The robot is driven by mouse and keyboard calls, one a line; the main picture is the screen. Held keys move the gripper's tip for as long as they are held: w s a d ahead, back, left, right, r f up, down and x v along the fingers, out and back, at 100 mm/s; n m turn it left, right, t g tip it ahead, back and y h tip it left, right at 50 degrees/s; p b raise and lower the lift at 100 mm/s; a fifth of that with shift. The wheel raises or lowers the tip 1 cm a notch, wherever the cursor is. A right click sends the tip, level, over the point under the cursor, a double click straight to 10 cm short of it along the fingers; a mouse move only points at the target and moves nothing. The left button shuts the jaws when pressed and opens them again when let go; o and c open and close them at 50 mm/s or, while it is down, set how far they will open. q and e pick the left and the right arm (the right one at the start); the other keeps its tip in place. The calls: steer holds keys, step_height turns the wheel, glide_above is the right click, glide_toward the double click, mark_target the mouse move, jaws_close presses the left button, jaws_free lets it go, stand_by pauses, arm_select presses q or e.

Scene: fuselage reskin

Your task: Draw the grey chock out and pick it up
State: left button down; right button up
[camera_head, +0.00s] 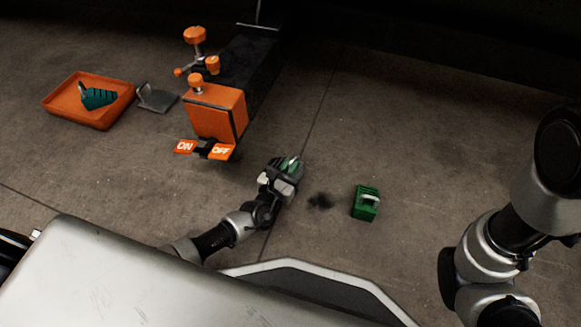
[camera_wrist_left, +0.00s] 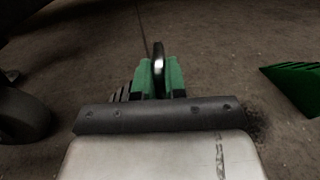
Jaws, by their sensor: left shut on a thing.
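My left gripper (camera_head: 287,170) is shut on the metal handle of a dark grey, ridged chock (camera_head: 296,161), which sits just ahead of my base. In the left wrist view the gripper's green fingers (camera_wrist_left: 160,78) close on the upright handle (camera_wrist_left: 158,56). The chock's grey ridges (camera_wrist_left: 122,93) show a little left of the fingers; the rest is hidden behind the gripper. I cannot tell whether the chock touches the floor. My right arm is at the right, with its gripper out of view.
A green chock (camera_head: 364,206) stands on the floor to the right, past a dark stain. An orange stand with ON and OFF pedals (camera_head: 215,112) is beyond the gripper. An orange tray (camera_head: 62,107) holds a teal chock; a flat grey piece (camera_head: 157,99) lies beside it.

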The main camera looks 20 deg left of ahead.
arm_select(q)
steer(key=c, duration=1.1)
jaws_free()
steer(key=p+v, duration=0.4)
steer(key=v, duration=0.6)
steer(key=shift+p, duration=0.4)
steer(key=shift+s+a, duration=0.15)
steer(key=shift+s, duration=0.25)
